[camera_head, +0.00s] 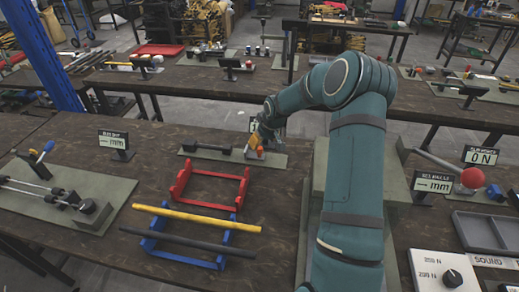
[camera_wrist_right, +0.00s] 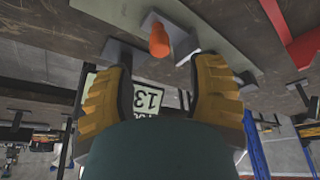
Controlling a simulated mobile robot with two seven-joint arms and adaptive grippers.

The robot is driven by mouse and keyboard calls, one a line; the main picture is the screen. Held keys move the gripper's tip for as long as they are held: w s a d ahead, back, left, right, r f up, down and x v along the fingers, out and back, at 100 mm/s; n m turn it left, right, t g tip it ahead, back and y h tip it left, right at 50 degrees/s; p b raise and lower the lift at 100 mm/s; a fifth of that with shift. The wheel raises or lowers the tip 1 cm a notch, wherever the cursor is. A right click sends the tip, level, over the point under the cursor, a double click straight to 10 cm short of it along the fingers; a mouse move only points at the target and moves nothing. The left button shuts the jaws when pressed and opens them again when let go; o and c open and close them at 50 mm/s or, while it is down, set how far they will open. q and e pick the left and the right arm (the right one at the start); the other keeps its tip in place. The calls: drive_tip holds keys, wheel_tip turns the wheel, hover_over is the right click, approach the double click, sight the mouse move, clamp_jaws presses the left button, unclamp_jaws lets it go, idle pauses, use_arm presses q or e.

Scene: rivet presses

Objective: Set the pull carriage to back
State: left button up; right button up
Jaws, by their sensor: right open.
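In the head view, my right gripper (camera_head: 257,141) is at the far middle of the bench, over a grey-green plate (camera_head: 275,159) that carries a dark bar (camera_head: 207,147). In the right wrist view my right gripper (camera_wrist_right: 160,95) is open and empty, its two yellow fingers spread apart. An orange knob (camera_wrist_right: 158,42) on a small grey block lies just beyond the fingertips, roughly centred between them, with no contact visible. I cannot tell for certain whether this knobbed piece is the pull carriage. My left gripper is not in view.
A red rack (camera_head: 208,201) and a blue rack (camera_head: 183,256) with yellow and black bars stand nearer. A plate with two rails (camera_head: 60,204) lies at left. A red ball handle (camera_head: 473,178) stands at right. A display reading 13 (camera_wrist_right: 148,97) shows behind the fingers.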

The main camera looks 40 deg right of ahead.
sight(259, 148)
drive_tip(key=x, duration=0.6)
drive_tip(key=shift+w, duration=0.1)
clamp_jaws()
